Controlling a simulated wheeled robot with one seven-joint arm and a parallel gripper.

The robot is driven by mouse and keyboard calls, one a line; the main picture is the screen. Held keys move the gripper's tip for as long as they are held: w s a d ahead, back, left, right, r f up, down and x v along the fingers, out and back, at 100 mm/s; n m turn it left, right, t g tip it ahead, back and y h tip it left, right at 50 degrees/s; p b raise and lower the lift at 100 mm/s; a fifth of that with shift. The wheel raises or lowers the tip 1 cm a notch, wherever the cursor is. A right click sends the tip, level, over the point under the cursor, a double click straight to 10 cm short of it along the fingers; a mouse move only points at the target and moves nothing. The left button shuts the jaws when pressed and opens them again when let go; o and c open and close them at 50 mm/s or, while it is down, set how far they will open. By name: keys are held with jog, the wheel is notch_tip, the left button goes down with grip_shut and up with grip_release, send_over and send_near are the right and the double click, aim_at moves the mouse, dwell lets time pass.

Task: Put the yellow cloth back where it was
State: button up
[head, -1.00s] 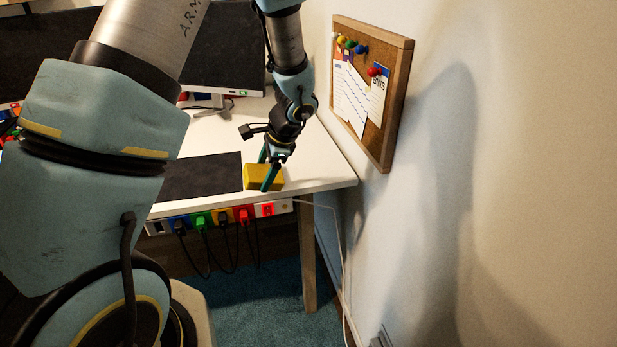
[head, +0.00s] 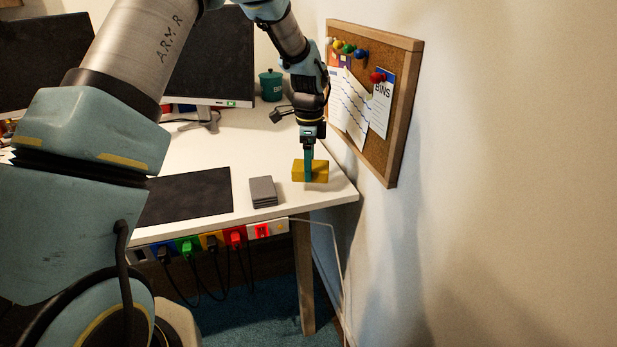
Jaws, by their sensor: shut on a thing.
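The yellow cloth (head: 298,171) is a folded, block-like piece near the right end of the white desk. My gripper (head: 309,178) points down and is shut on the cloth, with a teal finger across its front. The cloth looks at or just above the desk top; I cannot tell whether it touches. A grey stack (head: 263,192) of flat pieces lies on the desk to the left of the cloth.
The white desk (head: 235,150) has a dark mat (head: 187,196) left of the grey stack. A monitor (head: 212,65) and a teal pot (head: 271,85) stand behind. A cork board (head: 403,110) hangs on the right wall. A power strip (head: 215,241) with coloured plugs runs under the front edge.

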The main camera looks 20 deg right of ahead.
jog(key=shift+f+p, duration=0.3)
jog(key=shift+f, duration=1.9)
jog(key=o, duration=1)
jog(key=shift+o, duration=0.2)
notch_tip(320, 180, up, 12)
jog(key=shift+a+r+b, duration=0.1)
jog(key=shift+b, duration=0.65)
jog(key=s+a+r+n, duration=0.1)
jog(key=a+r+n, duration=0.1)
jog(key=a+n, duration=1.55)
jog(key=s+a+n, duration=0.2)
jog(key=s+a, duration=0.3)
jog(key=a, duration=0.4)
jog(key=s+a+f+n+t, duration=0.1)
jog(key=s+a+n, duration=0.2)
jog(key=a, duration=0.7)
jog(key=shift+s+f+t, duration=0.25)
jog(key=shift+s+t, duration=0.05)
jog(key=shift+s, duration=0.75)
